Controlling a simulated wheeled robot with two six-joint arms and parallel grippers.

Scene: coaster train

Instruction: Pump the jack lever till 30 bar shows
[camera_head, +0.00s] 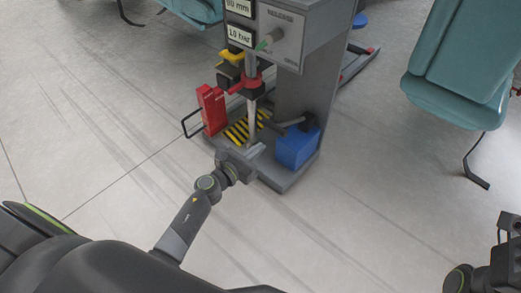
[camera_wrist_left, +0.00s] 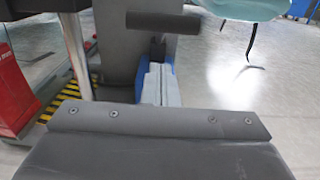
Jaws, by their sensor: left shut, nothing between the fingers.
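The jack's blue pump unit (camera_head: 297,148) sits low on the right of the grey machine's base. Its lever (camera_head: 289,122) ends in a dark round grip, which shows as a dark horizontal bar (camera_wrist_left: 163,22) in the left wrist view, above the blue and grey pump body (camera_wrist_left: 158,84). The pressure display (camera_head: 240,35) appears to read 10 bar. My left gripper (camera_head: 245,153) is shut and empty, in front of the base and left of the pump, apart from the lever grip. My right gripper (camera_head: 508,228) is only partly in view at the right edge; its jaws cannot be made out.
A red block (camera_head: 211,109) with a black wire handle stands left of the machine's steel post (camera_head: 252,122). Yellow-black striping (camera_head: 239,131) marks the base. Teal seats (camera_head: 462,50) stand at the right. The floor in front is clear.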

